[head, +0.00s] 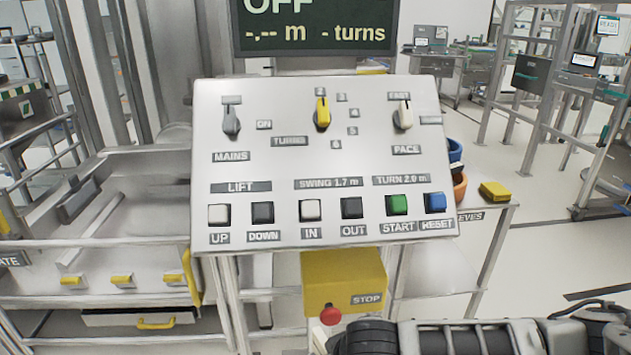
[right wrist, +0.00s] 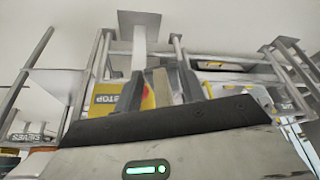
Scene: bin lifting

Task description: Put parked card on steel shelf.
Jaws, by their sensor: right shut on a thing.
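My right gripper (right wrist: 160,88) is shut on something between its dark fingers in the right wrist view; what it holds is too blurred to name. The yellow STOP box (right wrist: 107,97) shows behind the fingers there. In the head view my right arm comes in at the lower right, below the yellow STOP box (head: 343,275) with its red button; the fingers are not clear there. I cannot make out the parked card for certain in either view. A pale steel shelf-like surface (head: 488,222) labelled SIEVES stands right of the control panel. My left gripper is not in view.
A sloped control panel (head: 300,155) with knobs and several buttons fills the middle. A dark screen (head: 315,28) above it reads OFF. A yellow block (head: 495,191) and stacked rings (head: 458,186) are on the right surface. A steel bench (head: 90,270) stands left; floor is open at far right.

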